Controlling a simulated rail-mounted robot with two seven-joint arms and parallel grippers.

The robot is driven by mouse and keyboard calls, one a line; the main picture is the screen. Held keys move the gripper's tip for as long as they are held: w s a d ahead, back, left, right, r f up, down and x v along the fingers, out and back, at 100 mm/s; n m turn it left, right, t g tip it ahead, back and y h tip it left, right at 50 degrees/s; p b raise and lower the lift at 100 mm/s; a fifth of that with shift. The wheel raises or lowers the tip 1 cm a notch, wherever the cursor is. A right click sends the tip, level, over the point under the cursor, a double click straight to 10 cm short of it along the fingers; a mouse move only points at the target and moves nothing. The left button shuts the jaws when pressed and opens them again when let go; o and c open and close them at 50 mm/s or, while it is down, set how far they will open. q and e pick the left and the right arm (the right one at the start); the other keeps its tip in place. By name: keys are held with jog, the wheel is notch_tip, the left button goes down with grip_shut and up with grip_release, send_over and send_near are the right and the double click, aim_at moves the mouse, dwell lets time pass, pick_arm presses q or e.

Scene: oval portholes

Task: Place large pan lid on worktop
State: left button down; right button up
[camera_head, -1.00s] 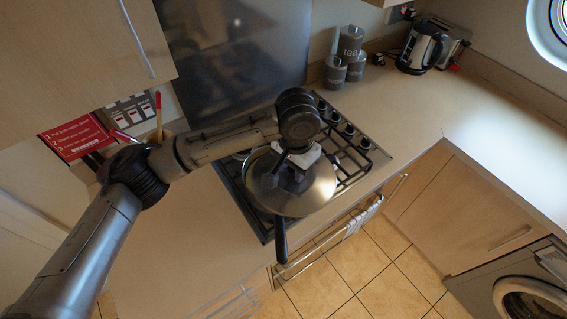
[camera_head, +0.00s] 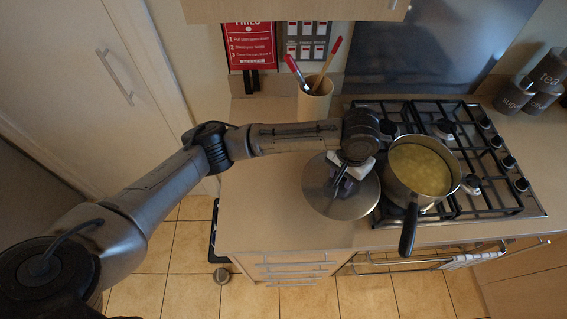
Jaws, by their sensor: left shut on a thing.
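The large pan lid (camera_head: 333,204) is a round metal disc, held over or on the worktop (camera_head: 268,205) just left of the hob. My left gripper (camera_head: 347,178) is shut on the lid's handle, which the gripper mostly hides. I cannot tell whether the lid touches the worktop. The lid's right edge lies close to the pan (camera_head: 438,199), which stands uncovered on the hob with yellowish food in it. The pan's black handle points to the front. My right gripper is out of view.
The gas hob (camera_head: 503,205) lies right of the lid. A utensil pot (camera_head: 313,103) with red-handled tools stands at the back of the worktop. Canisters (camera_head: 541,90) stand at the far right. The worktop's left part is clear.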

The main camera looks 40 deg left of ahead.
pick_arm(q)
jog(key=a+f, duration=0.2)
jog(key=a, duration=0.1)
jog(key=s+a+f+p, duration=0.1)
jog(key=a+f, duration=0.1)
jog(key=a, duration=0.2)
jog(key=a+f, duration=0.2)
jog(key=a, duration=0.2)
jog(key=shift+s+a+f+p, duration=0.1)
jog(key=shift+s+f+p, duration=0.2)
jog(key=shift+f, duration=0.1)
jog(key=shift+f+p, duration=0.3)
jog(key=shift+f, duration=1.75)
jog(key=c, duration=0.8)
grip_release()
jog(key=shift+f, duration=0.15)
jog(key=shift+o, duration=0.2)
notch_tip(320, 180, up, 12)
jog(key=b, duration=0.1)
